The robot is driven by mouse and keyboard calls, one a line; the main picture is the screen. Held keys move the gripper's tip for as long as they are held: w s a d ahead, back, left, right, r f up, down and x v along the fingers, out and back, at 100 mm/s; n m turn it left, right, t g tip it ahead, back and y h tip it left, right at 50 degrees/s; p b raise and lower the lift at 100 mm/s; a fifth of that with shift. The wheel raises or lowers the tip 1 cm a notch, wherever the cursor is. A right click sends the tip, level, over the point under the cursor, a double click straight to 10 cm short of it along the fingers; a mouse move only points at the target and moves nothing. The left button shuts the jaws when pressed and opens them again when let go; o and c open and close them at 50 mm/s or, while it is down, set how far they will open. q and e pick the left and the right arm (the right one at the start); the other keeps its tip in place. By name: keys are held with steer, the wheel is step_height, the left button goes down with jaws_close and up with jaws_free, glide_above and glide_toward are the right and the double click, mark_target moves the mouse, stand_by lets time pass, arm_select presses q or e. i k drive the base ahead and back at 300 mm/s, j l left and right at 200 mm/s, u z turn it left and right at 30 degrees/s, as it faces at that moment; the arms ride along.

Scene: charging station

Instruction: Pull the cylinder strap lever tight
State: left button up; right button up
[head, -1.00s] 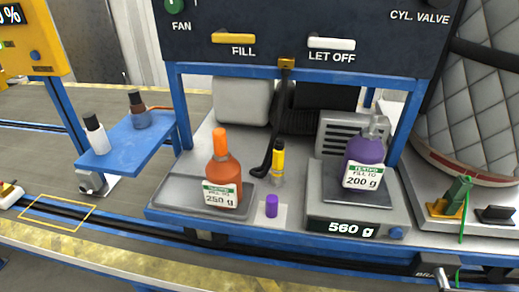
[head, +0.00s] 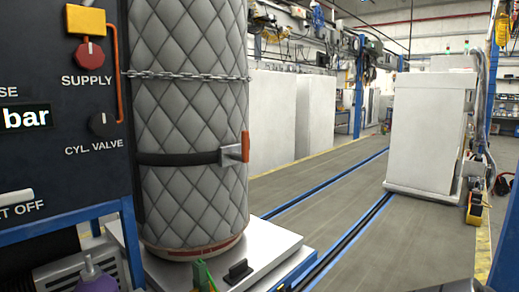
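The cylinder (head: 190,195) stands upright at the left of the head view, wrapped in a grey quilted jacket. A black strap (head: 178,159) runs around its middle. The strap lever (head: 245,146) is orange-red and sits upright on a grey metal buckle (head: 232,154) at the cylinder's right side. I cannot tell how tight the strap is. A chain (head: 185,75) also crosses the cylinder higher up. Neither of my grippers shows in the view.
A dark panel (head: 60,120) with SUPPLY and CYL. VALVE knobs stands left of the cylinder. A scale platform (head: 262,245) is under it, with a green clip (head: 203,277) and black block (head: 238,271) in front. Floor to the right is open; a white cabinet (head: 428,135) stands beyond blue rails.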

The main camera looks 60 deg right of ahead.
mark_target(243, 157)
steer(key=z, duration=1.75)
